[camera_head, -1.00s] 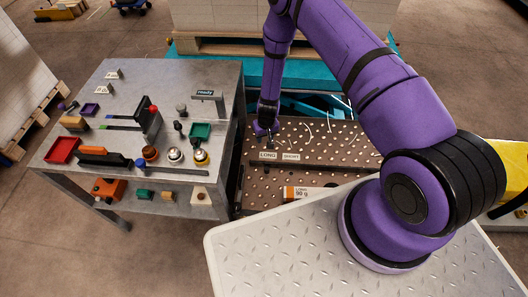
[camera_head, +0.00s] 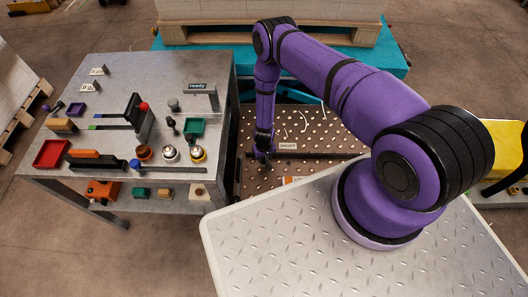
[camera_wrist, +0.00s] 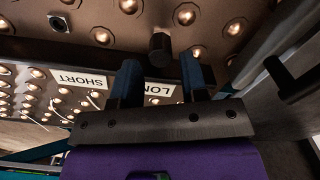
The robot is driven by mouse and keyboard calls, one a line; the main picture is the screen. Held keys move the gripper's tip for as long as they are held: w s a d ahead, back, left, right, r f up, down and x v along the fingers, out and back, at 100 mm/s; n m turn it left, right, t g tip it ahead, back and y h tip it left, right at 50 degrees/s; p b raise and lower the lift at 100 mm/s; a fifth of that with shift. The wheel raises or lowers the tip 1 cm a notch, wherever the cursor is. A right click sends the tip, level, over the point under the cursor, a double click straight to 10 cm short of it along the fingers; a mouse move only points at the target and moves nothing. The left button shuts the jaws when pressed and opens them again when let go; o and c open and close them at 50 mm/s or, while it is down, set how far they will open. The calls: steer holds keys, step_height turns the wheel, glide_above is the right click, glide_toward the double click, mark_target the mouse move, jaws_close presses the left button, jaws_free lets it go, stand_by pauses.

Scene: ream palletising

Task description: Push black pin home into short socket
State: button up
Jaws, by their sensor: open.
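My gripper (camera_head: 263,158) is over the perforated deck (camera_head: 312,124), in front of the labelled rail. In the wrist view my gripper (camera_wrist: 160,72) has its two fingers apart, with nothing held. A short black cylinder (camera_wrist: 160,48), which looks like the black pin, shows just beyond the fingertips, in line with the gap. The SHORT label (camera_wrist: 78,80) is left of the fingers, and the partly hidden LONG label (camera_wrist: 163,94) is between them. A square metal-rimmed hole (camera_wrist: 58,22), possibly the short socket, is at the upper left. The SHORT label (camera_head: 287,146) also shows in the head view.
A grey workbench (camera_head: 110,115) with trays, knobs and slots stands left of the deck. A dark rail with a black peg or handle (camera_wrist: 290,80) is right of the fingers. A loaded pallet (camera_head: 270,32) stands behind. Pale strips lie on the deck.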

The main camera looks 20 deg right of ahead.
mark_target(264, 160)
steer(key=shift+f, duration=2.1)
jaws_close()
steer(key=shift+r, duration=2.8)
steer(key=shift+r, duration=2)
steer(key=shift+d, duration=0.1)
